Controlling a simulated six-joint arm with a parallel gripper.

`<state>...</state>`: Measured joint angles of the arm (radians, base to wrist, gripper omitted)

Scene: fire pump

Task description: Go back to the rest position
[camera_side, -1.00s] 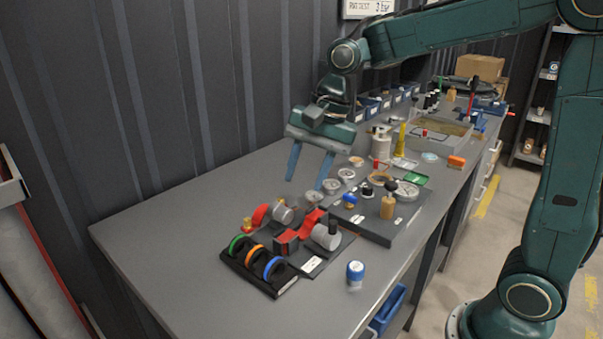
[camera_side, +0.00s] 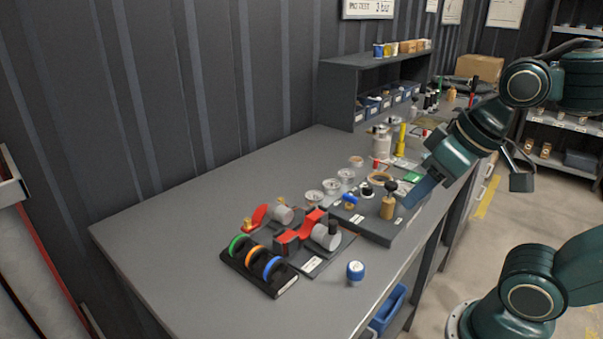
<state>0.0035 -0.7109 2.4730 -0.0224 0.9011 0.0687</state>
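My gripper (camera_side: 415,192) is at the right side of the bench, above the right edge of the dark grey parts board. Its blue fingers point down and to the left. I see them edge-on and overlapping, so the gap between them does not show. No held object is visible at the fingertips. The grey bench (camera_side: 180,235) carries the red and grey pump parts (camera_side: 302,230) in the middle. A black rack (camera_side: 268,277) with green, orange and blue rings stands at the front of them.
A blue-and-white cap (camera_side: 355,271) stands alone near the bench's front edge. A wooden-handled tool (camera_side: 387,206) stands upright on the parts board (camera_side: 395,228), close to my gripper. A dark shelf unit (camera_side: 342,95) stands against the wall. The bench's left half is clear.

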